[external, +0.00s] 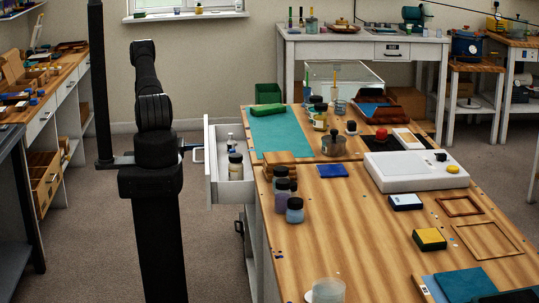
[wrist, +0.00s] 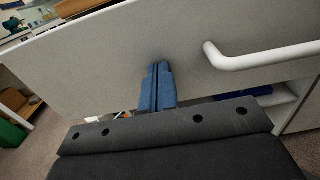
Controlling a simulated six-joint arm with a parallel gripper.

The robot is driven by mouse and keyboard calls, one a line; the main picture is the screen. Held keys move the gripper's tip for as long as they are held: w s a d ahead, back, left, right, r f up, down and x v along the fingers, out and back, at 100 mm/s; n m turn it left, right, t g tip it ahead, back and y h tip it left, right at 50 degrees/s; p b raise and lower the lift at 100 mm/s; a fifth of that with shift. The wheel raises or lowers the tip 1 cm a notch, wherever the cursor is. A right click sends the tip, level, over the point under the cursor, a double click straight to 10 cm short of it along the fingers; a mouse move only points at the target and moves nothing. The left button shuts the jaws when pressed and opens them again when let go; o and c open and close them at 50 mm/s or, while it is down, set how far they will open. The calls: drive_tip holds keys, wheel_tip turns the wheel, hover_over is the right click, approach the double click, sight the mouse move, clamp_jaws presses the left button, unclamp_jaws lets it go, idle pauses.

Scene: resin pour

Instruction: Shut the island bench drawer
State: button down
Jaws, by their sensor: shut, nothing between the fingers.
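The island bench drawer (external: 209,165) is pulled out from the left side of the wooden island bench (external: 340,215). Bottles and a jar (external: 235,166) stand inside it. Its pale front panel (wrist: 110,50) fills much of the wrist view, with the white bar handle (wrist: 260,58) to the right of my fingers. My gripper (wrist: 159,66) is shut and empty, its blue fingertips pointing at the panel, touching it or very close; I cannot tell which. In the external view my gripper (external: 188,148) is just left of the drawer front, mostly hidden behind my arm.
Dark-capped jars (external: 294,209) stand on the bench top near the drawer side. A green bin (external: 266,96) is on the floor beyond the drawer. A side bench (external: 40,115) lines the left wall. The floor between it and the drawer is clear apart from my arm.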

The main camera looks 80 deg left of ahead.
sight(232, 145)
drive_tip(key=w, duration=1.4)
drive_tip(key=shift+w, duration=0.75)
drive_tip(key=shift+r, duration=0.1)
drive_tip(key=shift+a, duration=0.1)
drive_tip(key=shift+s, duration=0.6)
drive_tip(key=s, duration=1.3)
drive_tip(key=shift+s, duration=0.2)
drive_tip(key=shift+w, duration=0.1)
drive_tip(key=w, duration=1.4)
